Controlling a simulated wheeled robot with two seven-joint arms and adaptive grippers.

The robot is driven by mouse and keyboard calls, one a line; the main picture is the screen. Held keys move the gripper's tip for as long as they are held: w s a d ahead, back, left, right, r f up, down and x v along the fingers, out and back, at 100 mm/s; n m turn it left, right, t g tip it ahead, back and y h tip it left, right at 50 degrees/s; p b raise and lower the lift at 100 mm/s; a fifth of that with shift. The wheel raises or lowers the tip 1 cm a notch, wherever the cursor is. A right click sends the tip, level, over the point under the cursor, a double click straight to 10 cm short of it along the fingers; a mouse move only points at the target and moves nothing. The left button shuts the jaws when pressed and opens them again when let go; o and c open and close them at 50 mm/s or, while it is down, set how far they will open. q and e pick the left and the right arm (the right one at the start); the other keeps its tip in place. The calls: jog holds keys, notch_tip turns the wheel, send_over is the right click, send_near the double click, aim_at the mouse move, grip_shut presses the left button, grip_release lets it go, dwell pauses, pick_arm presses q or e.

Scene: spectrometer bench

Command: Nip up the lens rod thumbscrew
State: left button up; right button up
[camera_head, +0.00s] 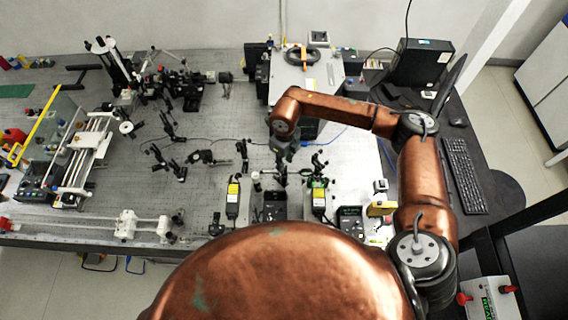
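My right arm reaches over the optical bench (60,215) from the right. My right gripper (283,166) points down among small dark optic mounts near the middle right of the bench. It is small and dark here, and I cannot see whether its fingers are apart or hold anything. The lens rod thumbscrew is too small to pick out among the posts and may be hidden by the gripper. A post mount with a green part (317,182) stands just right of the gripper. My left gripper is not in view.
A large pale instrument (306,75) stands behind the gripper. Several black optic posts (205,157) stand to the left. A keyboard (465,175) and black computer case (422,63) are at the right.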

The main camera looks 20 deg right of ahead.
jog(key=shift+a+f+p, duration=0.1)
jog(key=shift+f+p, duration=0.2)
jog(key=shift+f, duration=1.2)
jog(key=shift+c, duration=0.3)
grip_shut()
